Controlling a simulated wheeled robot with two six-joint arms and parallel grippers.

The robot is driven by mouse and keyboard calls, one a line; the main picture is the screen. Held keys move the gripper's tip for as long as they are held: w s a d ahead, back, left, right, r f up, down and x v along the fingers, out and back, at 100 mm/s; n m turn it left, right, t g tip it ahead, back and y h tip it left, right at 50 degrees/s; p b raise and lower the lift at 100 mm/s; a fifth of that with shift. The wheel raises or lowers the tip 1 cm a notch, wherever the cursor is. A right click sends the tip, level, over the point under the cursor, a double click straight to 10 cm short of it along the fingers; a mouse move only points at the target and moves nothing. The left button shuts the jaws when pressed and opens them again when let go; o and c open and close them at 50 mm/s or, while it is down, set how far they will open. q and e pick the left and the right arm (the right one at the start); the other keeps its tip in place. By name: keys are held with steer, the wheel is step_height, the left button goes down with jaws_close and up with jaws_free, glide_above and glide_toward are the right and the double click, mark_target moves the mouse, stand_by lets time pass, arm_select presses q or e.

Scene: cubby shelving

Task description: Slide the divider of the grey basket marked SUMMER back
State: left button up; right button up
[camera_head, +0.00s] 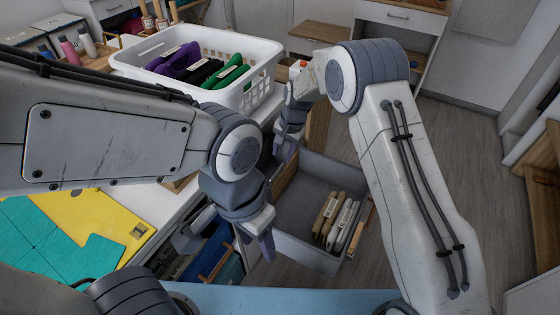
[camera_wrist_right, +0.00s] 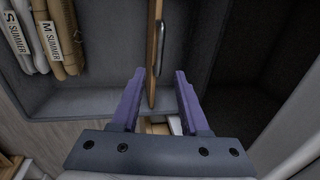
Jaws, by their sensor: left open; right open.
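The grey basket (camera_head: 318,168) stands pulled out low in front of me; its wall also shows in the right wrist view (camera_wrist_right: 92,100). Folded garments (camera_head: 340,218) stand in it, and their tags read SUMMER in the right wrist view (camera_wrist_right: 45,38). The wooden divider (camera_wrist_right: 153,62), seen edge-on with a metal handle beside it, stands in the basket. My right gripper (camera_wrist_right: 160,75) is open, with the divider between its fingers in that view; contact is not clear. In the head view my right gripper (camera_head: 286,146) is over the basket's far left part. My left gripper (camera_head: 257,240) is open and empty near the basket's near left corner.
A white basket (camera_head: 262,88) with purple, black and green clothes stands on the counter. Yellow and teal sheets (camera_head: 95,220) lie at the left. A blue bin (camera_head: 225,275) is below my left gripper. Floor (camera_head: 455,160) is clear on the right.

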steer(key=shift+s+d+r, duration=0.1)
steer(key=shift+d+r, duration=0.05)
steer(key=shift+r, duration=0.65)
steer(key=shift+s+d+r, duration=0.1)
steer(key=shift+r, duration=0.7)
